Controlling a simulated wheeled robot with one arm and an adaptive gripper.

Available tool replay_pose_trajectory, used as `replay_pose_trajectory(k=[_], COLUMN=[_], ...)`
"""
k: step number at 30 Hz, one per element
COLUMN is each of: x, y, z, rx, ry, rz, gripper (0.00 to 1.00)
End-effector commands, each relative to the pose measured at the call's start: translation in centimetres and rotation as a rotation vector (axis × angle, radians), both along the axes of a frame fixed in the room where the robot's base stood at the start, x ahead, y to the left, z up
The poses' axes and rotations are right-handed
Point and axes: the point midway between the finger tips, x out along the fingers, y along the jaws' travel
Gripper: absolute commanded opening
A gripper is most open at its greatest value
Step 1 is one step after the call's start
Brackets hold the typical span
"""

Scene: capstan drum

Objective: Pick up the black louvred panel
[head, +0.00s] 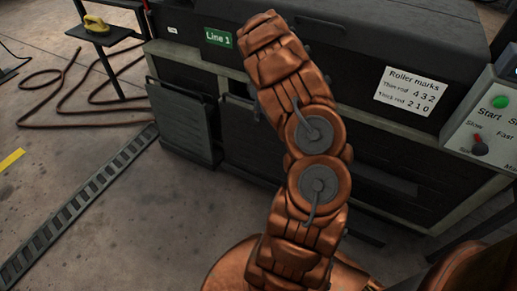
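The black louvred panel (184,122) stands upright at the left end of the machine's front in the head view. It appears to lean against the machine, with its lower edge at the floor. Its slats are dark and hard to make out. My copper arm rises through the middle of the view, to the right of the panel and apart from it in the picture. My gripper cannot be made out; the arm's own links hide its end. Nothing is seen touching the panel.
The dark machine (366,78) fills the back, with a green "Line 1" sign (218,38) and a control box (490,125) at right. A slotted floor channel (75,212) runs along the left. A hose (65,118) lies near a small table (103,35). Floor before the panel is clear.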

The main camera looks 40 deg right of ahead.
Motion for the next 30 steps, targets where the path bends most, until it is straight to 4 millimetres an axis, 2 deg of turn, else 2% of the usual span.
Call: replay_pose_trajectory(k=[1,10,30], x=[0.01,0.01,0.03], y=[0.00,0.01,0.02], z=[0.00,0.01,0.10], rx=[0.000,0.000,0.000], ry=[0.000,0.000,-0.001], rz=[0.000,0.000,0.000], gripper=[0.31,0.00,0.00])
